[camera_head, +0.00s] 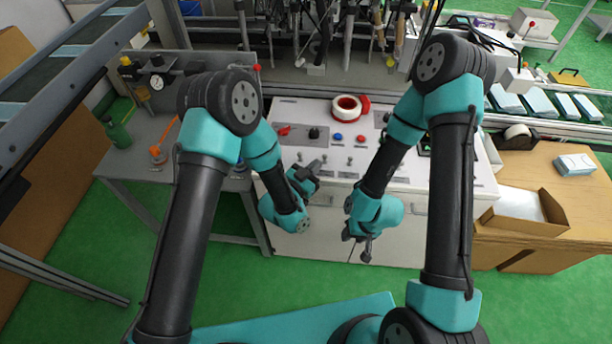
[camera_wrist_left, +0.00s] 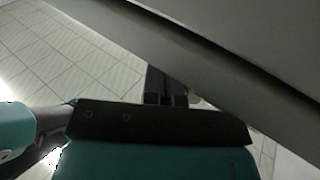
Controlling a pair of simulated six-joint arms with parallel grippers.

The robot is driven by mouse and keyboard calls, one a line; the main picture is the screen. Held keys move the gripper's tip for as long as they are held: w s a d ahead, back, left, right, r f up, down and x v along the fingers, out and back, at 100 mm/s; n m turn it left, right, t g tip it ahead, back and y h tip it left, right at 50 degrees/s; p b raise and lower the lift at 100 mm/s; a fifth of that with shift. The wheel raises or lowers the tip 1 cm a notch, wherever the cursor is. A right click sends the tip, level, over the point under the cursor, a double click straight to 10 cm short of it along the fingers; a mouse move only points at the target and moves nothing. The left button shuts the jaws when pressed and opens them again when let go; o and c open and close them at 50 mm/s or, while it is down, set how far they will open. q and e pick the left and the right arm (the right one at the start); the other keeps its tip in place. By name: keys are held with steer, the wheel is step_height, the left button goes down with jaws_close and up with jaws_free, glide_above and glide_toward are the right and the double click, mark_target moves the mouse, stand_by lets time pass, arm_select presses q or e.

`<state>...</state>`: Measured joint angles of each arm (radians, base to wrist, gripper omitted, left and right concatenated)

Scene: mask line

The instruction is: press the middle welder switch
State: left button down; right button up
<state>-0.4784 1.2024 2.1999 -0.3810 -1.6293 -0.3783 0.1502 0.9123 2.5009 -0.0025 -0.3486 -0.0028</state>
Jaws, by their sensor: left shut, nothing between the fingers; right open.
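A white control cabinet (camera_head: 280,108) stands in the middle of the head view. Its sloped top carries a red knob (camera_head: 284,131), a black knob (camera_head: 314,133), a blue button (camera_head: 337,137) and a red button (camera_head: 360,139). Below them runs a row of small toggle switches (camera_head: 349,161); no label can be read. My left gripper (camera_head: 316,168) is shut and empty at the panel's front, close to the switch row; contact cannot be told. In the left wrist view its fingers (camera_wrist_left: 166,86) are beside a grey edge. My right gripper (camera_head: 362,250) is open, low before the cabinet front.
A roll of tape (camera_head: 347,107) sits on the cabinet's back part. A grey side table (camera_head: 140,150) stands at left, and a wooden table with an open cardboard box (camera_head: 535,212) at right. A conveyor line runs behind.

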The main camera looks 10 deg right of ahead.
arm_select(q)
steer(key=shift+w+d, duration=0.5)
steer(key=shift+d, duration=0.05)
